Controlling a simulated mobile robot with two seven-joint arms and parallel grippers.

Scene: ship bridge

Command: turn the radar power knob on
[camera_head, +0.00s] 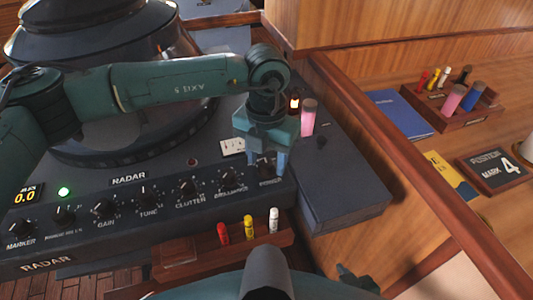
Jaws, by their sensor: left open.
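The radar console (128,195) has a sloped front panel with a row of black knobs. The power knob (266,171) is at the right end of this row, above a small label that seems to read POWER. My left gripper (267,163) points down at this end of the panel. Its two fingers are apart, one on each side of the knob in the picture. I cannot tell whether they touch it. The knob is small and partly hidden, so its setting is unclear.
The brilliance knob (225,175) is close to the left. A wooden holder (196,261) with red, yellow and white markers sits below the panel. A pink cylinder (308,118) stands behind the gripper. A wooden rail (400,165) runs along the right. A green lamp (64,191) glows at left.

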